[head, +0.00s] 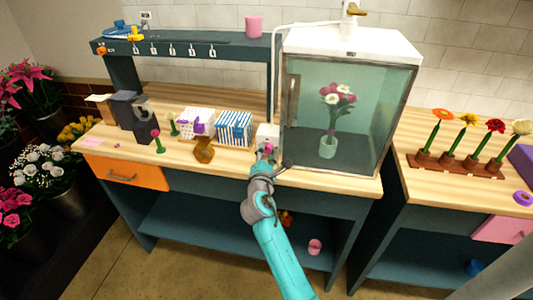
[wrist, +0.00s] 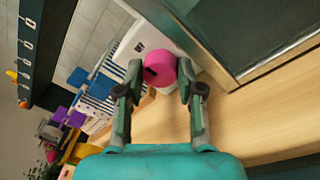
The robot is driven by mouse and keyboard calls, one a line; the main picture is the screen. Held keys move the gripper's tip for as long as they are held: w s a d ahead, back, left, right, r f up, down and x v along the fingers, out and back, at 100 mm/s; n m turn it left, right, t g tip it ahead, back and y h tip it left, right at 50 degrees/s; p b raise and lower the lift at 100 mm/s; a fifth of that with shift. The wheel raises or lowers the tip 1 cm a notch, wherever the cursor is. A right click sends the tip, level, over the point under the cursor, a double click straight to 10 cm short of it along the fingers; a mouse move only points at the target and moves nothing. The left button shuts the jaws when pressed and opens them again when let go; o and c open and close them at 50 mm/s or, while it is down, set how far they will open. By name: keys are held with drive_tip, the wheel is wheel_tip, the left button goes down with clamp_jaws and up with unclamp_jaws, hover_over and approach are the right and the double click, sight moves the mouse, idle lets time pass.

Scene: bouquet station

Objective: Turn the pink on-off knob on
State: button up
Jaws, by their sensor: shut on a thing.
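The pink knob (wrist: 160,69) sits on the front of a small white box (wrist: 137,45) beside the glass case. A dark mark shows on the knob's face. My gripper (wrist: 160,76) is around the knob in the wrist view, one finger on each side, shut on it. In the head view the knob (head: 268,149) is partly hidden by my gripper (head: 266,160), on the white box (head: 267,132) at the case's left front corner.
The glass case (head: 345,110) with a vase of flowers stands just right of the knob. Striped blue-white box (head: 233,127) and brown roll (head: 204,151) stand to the left. The bench's front edge runs under my arm.

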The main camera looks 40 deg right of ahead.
drive_tip(key=m, duration=0.4)
drive_tip(key=shift+f, duration=0.1)
drive_tip(key=m+h, duration=0.1)
drive_tip(key=m, duration=0.4)
drive_tip(key=shift+f, duration=0.1)
drive_tip(key=m, duration=0.5)
drive_tip(key=shift+f+h, duration=0.1)
drive_tip(key=shift+h, duration=0.2)
drive_tip(key=m, duration=0.4)
drive_tip(key=shift+w+g+h, duration=0.1)
drive_tip(key=shift+g+h, duration=0.2)
drive_tip(key=shift+g, duration=0.1)
drive_tip(key=shift+a+m, duration=0.1)
drive_tip(key=shift+m, duration=0.4)
drive_tip(key=o, duration=0.9)
